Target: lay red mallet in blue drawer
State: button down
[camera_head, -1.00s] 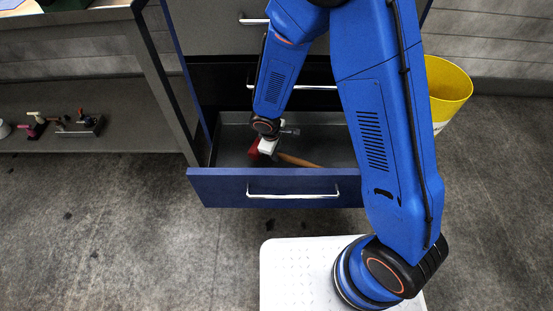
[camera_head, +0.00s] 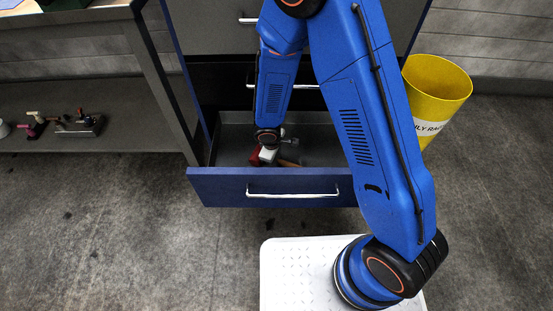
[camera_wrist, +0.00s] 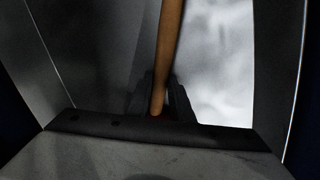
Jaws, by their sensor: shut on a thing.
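The blue drawer (camera_head: 215,188) is pulled open at the bottom of the cabinet. The red mallet (camera_head: 255,157) is inside its walls, with the red head at the left and the wooden handle running right. My gripper (camera_head: 267,155) is down in the drawer, mostly hidden by my arm. In the wrist view the wooden handle (camera_wrist: 168,60) runs down between the dark fingers of my gripper (camera_wrist: 160,103), which are shut on it. I cannot tell whether the mallet touches the drawer floor.
A yellow bin (camera_head: 437,85) stands right of the cabinet. A low shelf (camera_head: 100,145) at the left holds several small tools and a grey block. The other drawers above are shut or hidden behind my arm. The floor in front is clear.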

jog(key=c, duration=1.6)
grip_release()
jog(key=v, duration=1.2)
jog(key=shift+w+r, duration=0.1)
jog(key=shift+r, duration=0.05)
